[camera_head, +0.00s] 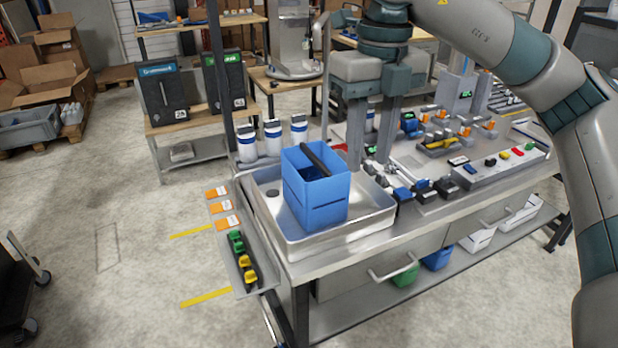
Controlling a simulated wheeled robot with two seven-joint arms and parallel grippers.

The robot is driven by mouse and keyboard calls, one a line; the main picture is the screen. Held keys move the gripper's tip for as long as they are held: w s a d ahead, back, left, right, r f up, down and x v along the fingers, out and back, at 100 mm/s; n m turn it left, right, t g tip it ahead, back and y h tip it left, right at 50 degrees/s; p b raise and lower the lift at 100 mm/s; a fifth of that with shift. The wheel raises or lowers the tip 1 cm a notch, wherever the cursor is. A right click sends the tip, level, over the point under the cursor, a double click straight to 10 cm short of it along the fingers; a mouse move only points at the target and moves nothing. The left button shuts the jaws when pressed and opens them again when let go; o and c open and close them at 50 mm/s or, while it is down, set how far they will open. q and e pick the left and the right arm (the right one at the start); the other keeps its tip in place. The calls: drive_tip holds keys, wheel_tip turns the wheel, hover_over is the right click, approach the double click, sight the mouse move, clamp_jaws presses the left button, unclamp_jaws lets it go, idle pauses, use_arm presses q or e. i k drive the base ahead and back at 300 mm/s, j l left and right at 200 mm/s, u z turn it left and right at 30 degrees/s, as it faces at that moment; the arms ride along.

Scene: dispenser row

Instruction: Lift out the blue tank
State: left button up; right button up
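The blue tank (318,200) is an open-topped box with a black bar handle (315,159) across its top. It stands upright in a shallow metal basin (345,237) at the near left end of the workbench. My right gripper (371,163) points down just right of and behind the tank, apart from its handle. Its two fingers are spread with a gap and nothing shows between them. The tank's inside is mostly hidden by its walls. My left gripper is not in view.
White bottles with blue bands (272,137) stand behind the basin. Small connectors and a button strip (495,168) crowd the bench to the right. A side rack with green and yellow pieces (241,261) hangs at the left edge. The floor to the left is mostly clear.

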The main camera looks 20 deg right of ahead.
sight(314, 183)
drive_tip(key=i, duration=0.9)
